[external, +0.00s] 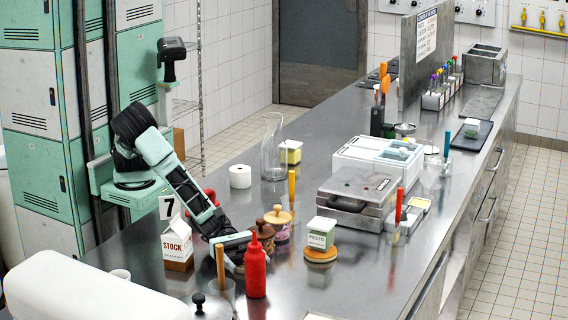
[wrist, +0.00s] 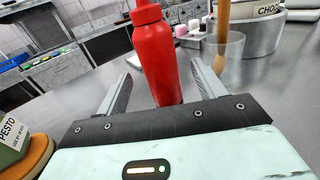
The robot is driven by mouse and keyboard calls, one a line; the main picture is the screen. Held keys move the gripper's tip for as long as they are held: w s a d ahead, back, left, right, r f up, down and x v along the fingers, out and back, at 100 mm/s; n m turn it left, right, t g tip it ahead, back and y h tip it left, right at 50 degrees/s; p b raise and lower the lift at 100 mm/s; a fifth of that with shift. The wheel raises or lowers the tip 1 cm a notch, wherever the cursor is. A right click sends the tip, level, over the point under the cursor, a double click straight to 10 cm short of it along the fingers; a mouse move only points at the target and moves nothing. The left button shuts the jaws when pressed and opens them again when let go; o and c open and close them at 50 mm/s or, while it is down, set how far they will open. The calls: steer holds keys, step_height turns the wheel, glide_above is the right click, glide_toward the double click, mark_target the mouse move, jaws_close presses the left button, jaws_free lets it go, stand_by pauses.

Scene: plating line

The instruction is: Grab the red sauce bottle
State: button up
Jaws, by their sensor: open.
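The red sauce bottle (external: 256,272) stands upright on the steel counter near the front in the external view. In the wrist view the bottle (wrist: 157,55) stands between the two fingers, with its base hidden behind the gripper body and its tip cut off by the frame. My gripper (wrist: 163,85) is open, with one finger on each side of the bottle and a visible gap on both sides. In the external view my gripper (external: 240,250) is low over the counter, beside the bottle, partly hidden by it.
A clear cup with a wooden handle (wrist: 224,48) stands close to the right finger in the wrist view. The pesto container (wrist: 12,135) is at the left edge. A stock carton (external: 177,247) and brown wooden-lidded jars (external: 279,222) stand near my arm. The counter's right front is mostly clear.

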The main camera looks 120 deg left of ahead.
mark_target(260, 274)
steer(key=p+x, duration=0.1)
steer(key=x, duration=0.5)
steer(key=shift+w+d, duration=0.15)
steer(key=shift+w, duration=0.15)
steer(key=c, duration=1.2)
